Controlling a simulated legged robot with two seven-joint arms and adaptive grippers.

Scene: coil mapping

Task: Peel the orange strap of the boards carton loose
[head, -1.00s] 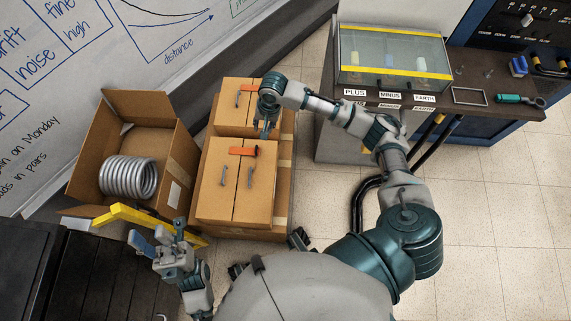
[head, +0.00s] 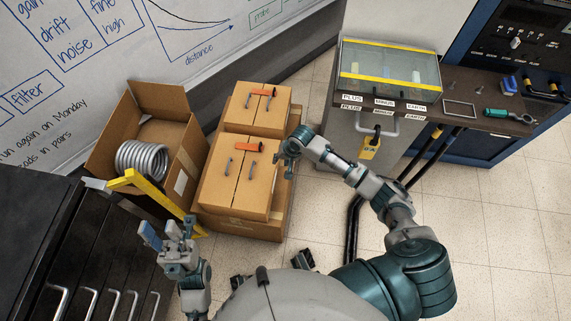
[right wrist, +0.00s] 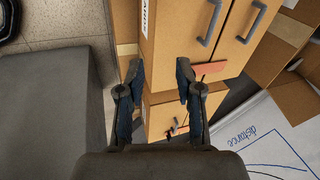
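My right gripper (head: 287,152) is open and empty beside the front carton's right edge. In the right wrist view its fingers (right wrist: 160,82) are spread, with the front strap (right wrist: 208,69) just right of them, apart. My left gripper (head: 168,238) is open and empty at lower left.
An open carton (head: 183,135) holds a silver coil (head: 142,158). A yellow bar (head: 150,190) leans before it. Black drawers (head: 40,240) stand at left. A bench (head: 460,105) with a glass case (head: 390,68) stands right. Tiled floor (head: 500,220) is clear.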

